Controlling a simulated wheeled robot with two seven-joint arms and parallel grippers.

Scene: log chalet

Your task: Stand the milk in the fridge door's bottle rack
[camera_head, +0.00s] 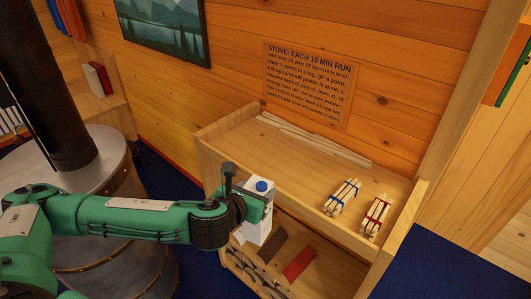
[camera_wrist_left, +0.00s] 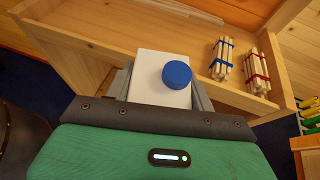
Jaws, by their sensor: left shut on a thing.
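A white milk carton (camera_head: 258,215) with a blue round cap is held upright in my left gripper (camera_head: 250,200), in front of the wooden shelf unit. In the left wrist view the milk carton (camera_wrist_left: 150,80) sits between the two fingers of my left gripper (camera_wrist_left: 160,88), with its blue cap facing the camera. The gripper is shut on the carton. The carton's lower part is just in front of the unit's lower shelf; I cannot tell whether it touches anything. No fridge or bottle rack shows in either view. My right gripper is not in view.
The wooden shelf unit (camera_head: 225,138) holds thin sticks (camera_head: 315,138) and two tied stick bundles, blue-banded (camera_head: 342,197) and red-banded (camera_head: 375,217). Dark and red items (camera_head: 298,264) lie on its lower shelf. A round metal stove (camera_head: 75,185) with a black pipe stands left. Blue floor (camera_head: 440,265) is clear at right.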

